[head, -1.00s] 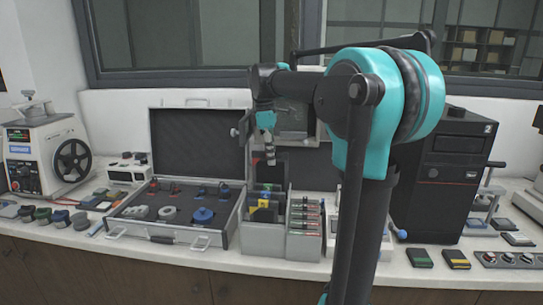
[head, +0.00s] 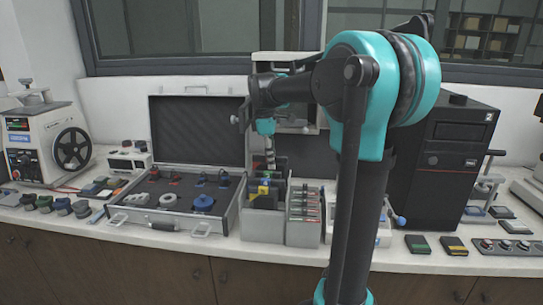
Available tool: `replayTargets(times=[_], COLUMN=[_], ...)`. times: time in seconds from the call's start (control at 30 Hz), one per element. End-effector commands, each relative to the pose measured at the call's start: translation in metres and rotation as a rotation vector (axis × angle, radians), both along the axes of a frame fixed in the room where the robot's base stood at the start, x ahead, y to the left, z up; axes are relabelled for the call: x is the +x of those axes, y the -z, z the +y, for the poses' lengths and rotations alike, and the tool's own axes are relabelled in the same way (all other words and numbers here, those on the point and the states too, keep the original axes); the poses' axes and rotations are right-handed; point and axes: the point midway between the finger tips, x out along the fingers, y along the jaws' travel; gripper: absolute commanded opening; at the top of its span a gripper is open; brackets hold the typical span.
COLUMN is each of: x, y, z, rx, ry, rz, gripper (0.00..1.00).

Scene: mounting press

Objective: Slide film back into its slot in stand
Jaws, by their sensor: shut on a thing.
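The grey stand (head: 261,228) stands on the bench at centre, beside the open case. Several dark films with blue and yellow tags (head: 264,190) sit upright in its slots. My gripper (head: 270,163) points down just above the back of the stand. It is shut on a film, which is small and mostly hidden among the other films and behind the fingers. I cannot tell whether its lower edge is inside a slot.
An open case (head: 170,212) with reels lies left of the stand. A grey rack (head: 304,231) with several labelled items adjoins it on the right. A black computer tower (head: 446,175) stands further right. My arm hides part of the bench.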

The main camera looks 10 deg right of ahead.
Motion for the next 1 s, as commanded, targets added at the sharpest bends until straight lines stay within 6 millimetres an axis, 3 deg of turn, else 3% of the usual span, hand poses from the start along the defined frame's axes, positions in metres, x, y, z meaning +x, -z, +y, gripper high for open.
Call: replayTargets(times=[0.43, 0.77, 0.8, 0.93, 1.0], x=[0.0, 0.0, 0.0, 0.0, 0.0], y=[0.027, 0.03, 0.03, 0.029, 0.029], z=[0.0, 0.0, 0.0, 0.0, 0.0], rx=[0.0, 0.0, 0.0, 0.0, 0.0], ry=[0.0, 0.0, 0.0, 0.0, 0.0], rz=[0.0, 0.0, 0.0, 0.0, 0.0], gripper=[0.0, 0.0, 0.17, 0.33, 0.36])
